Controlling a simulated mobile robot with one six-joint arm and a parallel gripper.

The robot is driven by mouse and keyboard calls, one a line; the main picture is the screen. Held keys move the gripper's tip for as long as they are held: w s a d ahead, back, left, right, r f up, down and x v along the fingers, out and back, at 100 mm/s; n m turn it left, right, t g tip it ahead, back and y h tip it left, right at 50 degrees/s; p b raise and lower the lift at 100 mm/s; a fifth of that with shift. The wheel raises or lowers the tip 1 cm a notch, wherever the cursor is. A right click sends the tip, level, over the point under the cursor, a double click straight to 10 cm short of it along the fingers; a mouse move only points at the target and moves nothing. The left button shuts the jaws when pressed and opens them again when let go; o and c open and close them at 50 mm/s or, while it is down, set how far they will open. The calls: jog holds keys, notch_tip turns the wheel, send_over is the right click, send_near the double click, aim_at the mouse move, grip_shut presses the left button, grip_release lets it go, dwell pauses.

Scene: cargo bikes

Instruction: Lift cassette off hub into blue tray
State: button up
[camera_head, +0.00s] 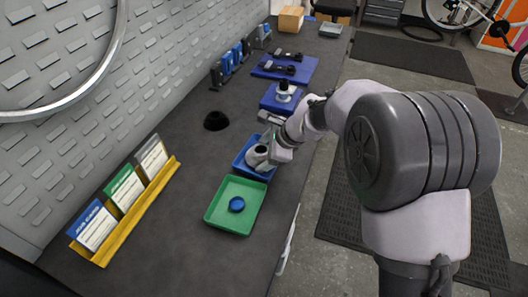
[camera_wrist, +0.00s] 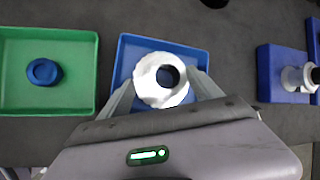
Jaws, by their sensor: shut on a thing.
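The cassette (camera_wrist: 146,88) is a pale, toothed ring with a dark centre hole. My gripper (camera_wrist: 163,90) is shut on it, with one finger at each side. In the wrist view the cassette is within the outline of the blue tray (camera_wrist: 190,52); I cannot tell whether it touches the tray floor. In the head view the cassette (camera_head: 257,157) is also at the blue tray (camera_head: 239,165), partly hidden by my gripper (camera_head: 262,153). The hub (camera_head: 284,90) stands on a blue block farther back, and it shows at the right of the wrist view (camera_wrist: 292,79).
A green tray (camera_head: 215,212) holding a blue round part (camera_head: 237,204) sits beside the blue tray. A black cup-like object (camera_head: 215,121) stands to the left. A yellow card rack (camera_head: 135,215) is at the near left. A blue mat (camera_head: 300,66) with dark tools lies beyond the hub.

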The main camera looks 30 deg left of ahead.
jog(key=shift+f, duration=0.1)
dwell(0.7)
jog(key=o, duration=2.1)
jog(key=shift+s+d, duration=0.1)
